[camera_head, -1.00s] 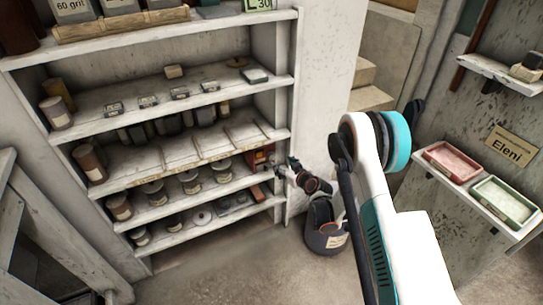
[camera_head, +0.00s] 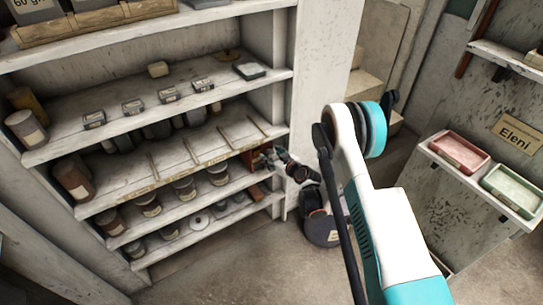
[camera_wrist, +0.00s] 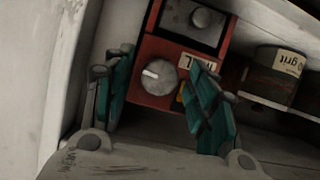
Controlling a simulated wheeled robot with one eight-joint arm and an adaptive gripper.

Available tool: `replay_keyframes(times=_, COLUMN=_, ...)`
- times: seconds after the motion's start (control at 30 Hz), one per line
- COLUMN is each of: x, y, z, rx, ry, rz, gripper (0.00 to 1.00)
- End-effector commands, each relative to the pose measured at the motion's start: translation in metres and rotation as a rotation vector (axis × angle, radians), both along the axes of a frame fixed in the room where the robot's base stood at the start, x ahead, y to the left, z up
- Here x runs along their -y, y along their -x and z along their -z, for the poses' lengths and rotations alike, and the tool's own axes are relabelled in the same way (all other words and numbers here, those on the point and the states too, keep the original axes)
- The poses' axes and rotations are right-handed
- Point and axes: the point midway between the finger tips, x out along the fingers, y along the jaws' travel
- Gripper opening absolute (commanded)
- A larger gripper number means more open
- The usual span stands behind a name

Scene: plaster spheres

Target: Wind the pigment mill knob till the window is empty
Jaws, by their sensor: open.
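The red pigment mill (camera_wrist: 143,88) stands on a shelf; its dark upper part holds a round grey piece (camera_wrist: 207,18). I cannot tell whether that part is the window or what is inside it. A round grey knob (camera_wrist: 158,76) with a white pointer mark sits on the mill's front. My gripper (camera_wrist: 163,66) is open, its teal fingers on either side of the knob in the picture, with no contact visible. In the head view, my gripper (camera_head: 268,158) is at the right end of the shelf, partly covering the mill (camera_head: 250,157).
A dark labelled jar (camera_wrist: 272,75) stands right of the mill in the wrist view. A pale upright panel (camera_wrist: 50,70) is close on the left. In the head view, a dark bucket (camera_head: 321,231) stands on the floor below my arm. Open floor lies in front of the shelves.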

Motion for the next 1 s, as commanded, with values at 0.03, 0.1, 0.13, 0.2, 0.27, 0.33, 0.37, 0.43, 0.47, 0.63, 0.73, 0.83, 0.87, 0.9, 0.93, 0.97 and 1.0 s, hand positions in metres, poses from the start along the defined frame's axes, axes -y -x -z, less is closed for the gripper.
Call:
replay_keyframes(times=0.03, x=0.0000, y=0.0000, z=-0.0001, rx=0.000, ry=0.000, rz=0.000, gripper=0.52)
replay_keyframes(times=0.1, x=0.0000, y=0.0000, z=-0.0001, rx=0.000, ry=0.000, rz=0.000, gripper=0.36)
replay_keyframes(times=0.13, x=0.0000, y=0.0000, z=-0.0001, rx=0.000, ry=0.000, rz=0.000, gripper=0.29)
replay_keyframes(times=0.2, x=-0.0001, y=-0.0001, z=-0.0002, rx=0.000, ry=0.000, rz=0.000, gripper=0.14)
replay_keyframes(times=0.27, x=-0.0001, y=0.0000, z=-0.0002, rx=0.000, ry=0.000, rz=0.000, gripper=0.09)
replay_keyframes(times=0.33, x=-0.0001, y=0.0000, z=-0.0002, rx=0.000, ry=0.000, rz=0.000, gripper=0.09)
replay_keyframes(times=0.37, x=-0.0001, y=0.0000, z=-0.0002, rx=0.000, ry=0.000, rz=0.000, gripper=0.09)
replay_keyframes(times=0.43, x=-0.0001, y=0.0000, z=-0.0002, rx=-0.003, ry=-0.004, rz=0.000, gripper=0.09)
replay_keyframes(times=0.47, x=-0.0001, y=0.0000, z=-0.0002, rx=-0.005, ry=-0.006, rz=0.000, gripper=0.09)
replay_keyframes(times=0.63, x=0.0002, y=-0.0003, z=-0.0001, rx=-0.032, ry=-0.047, rz=0.000, gripper=0.09)
replay_keyframes(times=0.73, x=0.0010, y=-0.0005, z=0.0000, rx=-0.063, ry=-0.092, rz=0.000, gripper=0.09)
replay_keyframes(times=0.83, x=0.0017, y=-0.0008, z=0.0002, rx=-0.100, ry=-0.149, rz=0.001, gripper=0.09)
replay_keyframes(times=0.87, x=0.0015, y=-0.0007, z=0.0002, rx=-0.112, ry=-0.167, rz=0.000, gripper=0.09)
replay_keyframes(times=0.9, x=0.0016, y=-0.0009, z=0.0003, rx=-0.128, ry=-0.190, rz=0.000, gripper=0.09)
replay_keyframes(times=0.93, x=0.0016, y=-0.0009, z=0.0002, rx=-0.141, ry=-0.209, rz=0.001, gripper=0.09)
replay_keyframes(times=0.97, x=0.0016, y=-0.0008, z=0.0003, rx=-0.153, ry=-0.226, rz=-0.001, gripper=0.09)
replay_keyframes(times=1.0, x=0.0017, y=-0.0010, z=0.0003, rx=-0.169, ry=-0.249, rz=-0.001, gripper=0.09)
